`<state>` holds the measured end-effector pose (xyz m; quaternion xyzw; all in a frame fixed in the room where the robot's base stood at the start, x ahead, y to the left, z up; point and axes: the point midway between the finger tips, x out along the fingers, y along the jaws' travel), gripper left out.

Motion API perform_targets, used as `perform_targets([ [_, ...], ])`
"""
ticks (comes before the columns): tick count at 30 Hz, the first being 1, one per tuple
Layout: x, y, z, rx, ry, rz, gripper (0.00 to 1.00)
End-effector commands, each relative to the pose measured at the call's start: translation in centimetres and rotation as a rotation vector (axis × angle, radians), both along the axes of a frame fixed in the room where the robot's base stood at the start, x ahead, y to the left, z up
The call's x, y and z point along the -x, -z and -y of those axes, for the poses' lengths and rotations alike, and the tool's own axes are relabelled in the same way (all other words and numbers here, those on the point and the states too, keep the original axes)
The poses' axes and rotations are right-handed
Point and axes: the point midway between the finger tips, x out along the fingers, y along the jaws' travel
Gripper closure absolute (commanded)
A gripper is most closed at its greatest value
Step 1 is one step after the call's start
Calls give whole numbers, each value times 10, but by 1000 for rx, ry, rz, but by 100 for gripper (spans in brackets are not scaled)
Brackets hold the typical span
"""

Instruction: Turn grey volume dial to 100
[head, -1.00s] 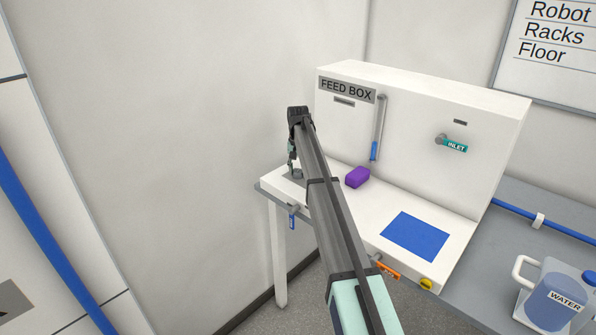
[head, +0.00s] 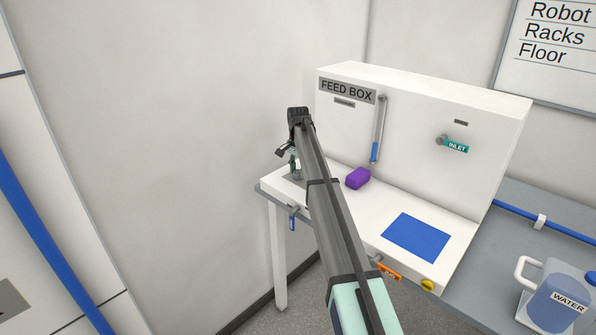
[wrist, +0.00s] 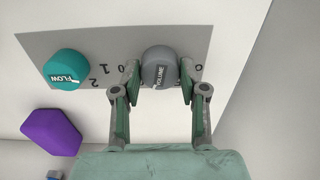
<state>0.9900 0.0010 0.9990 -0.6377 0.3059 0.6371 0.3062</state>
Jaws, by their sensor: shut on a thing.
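The grey volume dial (wrist: 160,66) is a round knob with "VOLUME" lettering running sideways on its top, on a grey panel (wrist: 112,42). My gripper (wrist: 160,77) has one finger on each side of the dial and is shut on it. A small white mark shows near the dial's lower edge. Its scale is mostly hidden; a "0" shows to its right, beside the right finger, and the value it points to cannot be read. In the head view my gripper (head: 293,162) is at the left end of the white feed box ledge, and the dial is hidden there.
A teal flow dial (wrist: 67,69) is left of the grey dial. A purple block (head: 358,178) and a blue mat (head: 416,237) lie on the ledge. The feed box wall (head: 410,130) rises behind, with an inlet valve (head: 451,143). A water jug (head: 558,300) stands at right.

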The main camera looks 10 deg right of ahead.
Motion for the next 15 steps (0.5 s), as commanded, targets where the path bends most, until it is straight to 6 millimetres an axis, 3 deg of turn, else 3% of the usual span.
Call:
perform_targets([
  [11, 1, 2, 0, 0, 3, -4, 92],
  [12, 1, 2, 0, 0, 3, -4, 43],
  [13, 1, 2, 0, 0, 3, -4, 33],
  [15, 1, 1, 0, 0, 3, -3, 32],
])
